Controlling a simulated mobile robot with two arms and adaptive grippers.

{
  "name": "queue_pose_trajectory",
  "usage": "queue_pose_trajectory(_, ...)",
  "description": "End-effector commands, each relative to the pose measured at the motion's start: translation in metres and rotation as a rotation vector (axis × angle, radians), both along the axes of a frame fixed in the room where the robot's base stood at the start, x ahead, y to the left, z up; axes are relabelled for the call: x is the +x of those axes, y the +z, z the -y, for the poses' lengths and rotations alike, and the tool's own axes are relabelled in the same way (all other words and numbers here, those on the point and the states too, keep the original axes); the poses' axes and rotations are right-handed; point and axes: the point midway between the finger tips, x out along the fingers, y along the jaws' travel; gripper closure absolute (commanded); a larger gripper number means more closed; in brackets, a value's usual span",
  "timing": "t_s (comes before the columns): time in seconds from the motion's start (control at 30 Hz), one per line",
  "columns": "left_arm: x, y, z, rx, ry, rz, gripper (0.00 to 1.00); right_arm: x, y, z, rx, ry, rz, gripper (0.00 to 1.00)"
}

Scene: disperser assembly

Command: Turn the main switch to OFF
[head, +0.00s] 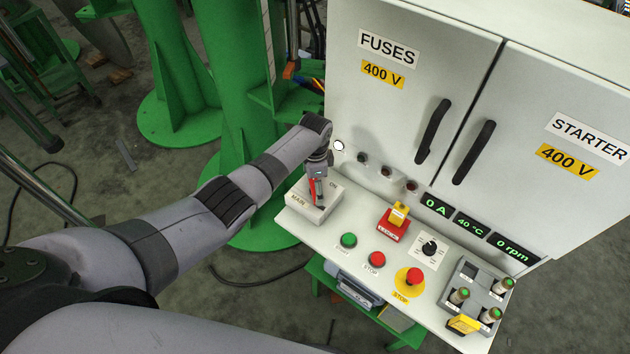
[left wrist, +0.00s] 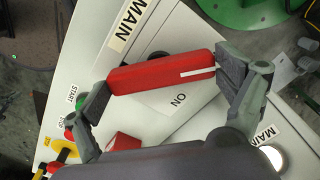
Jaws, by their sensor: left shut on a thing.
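The main switch is a pale box (head: 304,210) with MAIN and ON labels at the left end of the control desk. Its red handle (head: 318,192) stands upright in the head view, partly hidden by my left gripper (head: 317,178). In the left wrist view the red handle (left wrist: 160,72) is a bar with a white stripe near its right end. My left gripper (left wrist: 164,80) is shut on it lengthwise, one finger at each end. The ON label (left wrist: 178,100) shows beside the handle. I see no OFF label. My right gripper is not in view.
The desk carries a red block with a yellow key (head: 397,215), a green button (head: 348,241), a red stop button (head: 377,259), an emergency stop (head: 413,277), a black knob (head: 429,246) and a fuse tray (head: 478,292). The cabinet (head: 440,60) rises behind; a green column (head: 235,90) stands left.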

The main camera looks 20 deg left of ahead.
Motion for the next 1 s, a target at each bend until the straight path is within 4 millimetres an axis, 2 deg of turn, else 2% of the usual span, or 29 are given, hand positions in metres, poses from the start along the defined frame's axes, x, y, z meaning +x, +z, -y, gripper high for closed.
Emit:
queue_pose_trajectory(0.6, 0.001, 0.002, 0.000, 0.001, 0.544, 0.001, 0.36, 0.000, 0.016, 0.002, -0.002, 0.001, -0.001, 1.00)
queue_pose_trajectory(1.0, 0.001, 0.001, -0.001, 0.001, 0.719, 0.001, 0.36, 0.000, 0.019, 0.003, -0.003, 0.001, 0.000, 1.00)
